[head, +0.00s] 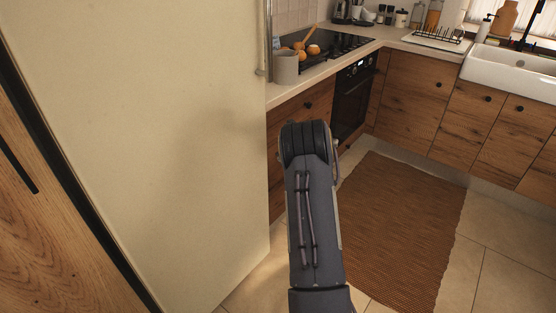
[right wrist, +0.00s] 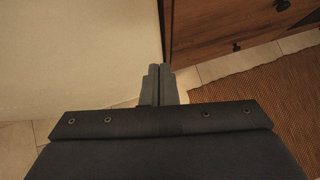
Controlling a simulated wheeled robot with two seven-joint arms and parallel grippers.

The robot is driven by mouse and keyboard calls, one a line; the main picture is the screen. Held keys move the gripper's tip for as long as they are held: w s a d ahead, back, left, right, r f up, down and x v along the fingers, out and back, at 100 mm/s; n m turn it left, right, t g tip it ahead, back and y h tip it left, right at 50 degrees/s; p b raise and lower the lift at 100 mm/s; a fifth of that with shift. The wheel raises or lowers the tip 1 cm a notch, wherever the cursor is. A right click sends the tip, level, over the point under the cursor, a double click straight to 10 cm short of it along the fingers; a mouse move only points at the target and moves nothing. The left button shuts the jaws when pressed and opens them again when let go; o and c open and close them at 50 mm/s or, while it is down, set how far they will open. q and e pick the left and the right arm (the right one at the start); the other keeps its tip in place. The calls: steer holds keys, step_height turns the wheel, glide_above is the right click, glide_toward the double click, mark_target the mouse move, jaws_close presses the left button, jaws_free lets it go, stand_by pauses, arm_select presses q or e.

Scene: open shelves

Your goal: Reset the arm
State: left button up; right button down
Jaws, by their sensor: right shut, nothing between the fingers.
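My right gripper (right wrist: 160,84) shows in the right wrist view, pointing away from the camera. Its two dark fingers are together, with nothing between them. Beyond the fingertips are the edge of a pale panel and wooden cabinet fronts; I see no object at the fingers. In the head view a grey arm of mine rises from the bottom centre and bends at a dark joint. The fingers are not visible there. My left gripper is in neither view.
A tall cream panel (head: 150,110) fills the left. Wooden cabinets (head: 412,95), an oven (head: 352,98) and a white sink (head: 510,72) line the back. A grey canister (head: 286,70) stands on the counter. A brown ribbed mat (head: 405,220) lies on the open tiled floor.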

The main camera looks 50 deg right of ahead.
steer(key=v, duration=0.3)
steer(key=d+v, duration=0.1)
steer(key=v, duration=0.1)
steer(key=shift+s+r, duration=0.2)
steer(key=shift+s, duration=0.25)
step_height(320, 180, up, 15)
steer(key=w+a+m+t+h+p, duration=0.1)
steer(key=a+m+t+h+p, duration=0.2)
steer(key=m, duration=0.7)
steer(key=s+a+r+m+h+p, duration=0.15)
steer(key=s+a+r+m, duration=0.4)
steer(key=m, duration=0.55)
steer(key=s+a+m+g+y+p, duration=0.1)
steer(key=s+a+m, duration=0.4)
steer(key=a, duration=0.7)
steer(key=s+a+f+m+g+y+p, duration=0.1)
steer(key=s+a+m+g+y, duration=0.2)
steer(key=s+a, duration=0.6)
steer(key=s+a+f+m+g+y+p, duration=0.1)
steer(key=s+a+m+y, duration=0.5)
steer(key=a, duration=0.9)
steer(key=shift+s+a+m+g+p, duration=0.25)
steer(key=shift+s+g+p, duration=0.2)
steer(key=shift+s, duration=0.5)
